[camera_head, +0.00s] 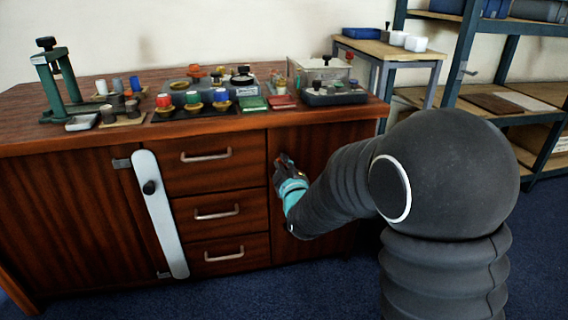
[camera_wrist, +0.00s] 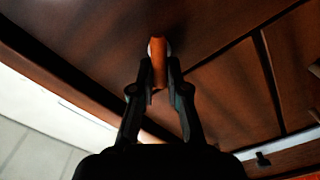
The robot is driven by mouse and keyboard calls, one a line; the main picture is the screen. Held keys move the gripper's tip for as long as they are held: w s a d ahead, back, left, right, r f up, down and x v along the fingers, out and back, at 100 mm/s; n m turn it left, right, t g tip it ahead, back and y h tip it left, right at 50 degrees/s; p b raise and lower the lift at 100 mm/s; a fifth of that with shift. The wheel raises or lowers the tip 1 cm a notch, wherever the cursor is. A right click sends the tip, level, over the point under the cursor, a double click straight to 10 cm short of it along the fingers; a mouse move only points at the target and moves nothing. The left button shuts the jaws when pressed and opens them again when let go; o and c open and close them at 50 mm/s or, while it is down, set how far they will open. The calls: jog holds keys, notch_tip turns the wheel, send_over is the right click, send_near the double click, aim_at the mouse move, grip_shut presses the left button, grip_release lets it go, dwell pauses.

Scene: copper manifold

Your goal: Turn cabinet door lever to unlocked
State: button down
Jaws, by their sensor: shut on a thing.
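The right-hand cabinet door (camera_head: 320,145) is dark brown wood and looks closed. My gripper (camera_head: 284,166) is at this door's left side, near its upper part. In the wrist view, the fingers of my gripper (camera_wrist: 159,76) are shut on the orange-brown lever (camera_wrist: 158,52), one finger on each side. The lever stands out from the wood, with a pale piece at its base. My gripper hides the lever in the head view. I cannot tell from these frames whether it is in the locked or unlocked position.
Drawers with metal handles (camera_head: 207,156) are left of the door. A white bar (camera_head: 158,220) with a black knob stands further left. The countertop (camera_head: 222,124) holds pots, small tools and a clear box. Blue floor (camera_head: 235,297) is open in front; shelves (camera_head: 452,75) stand at right.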

jog(key=n, duration=0.3)
jog(key=shift+a+f+n, duration=0.1)
jog(key=shift+f+n, duration=0.1)
jog(key=shift+n, duration=0.1)
jog(key=shift+f+n, duration=0.2)
jog(key=shift+n, duration=1.7)
jog(key=shift+s, duration=0.1)
jog(key=c, duration=1.2)
grip_release()
jog(key=shift+o, duration=0.2)
jog(key=v, duration=1.2)
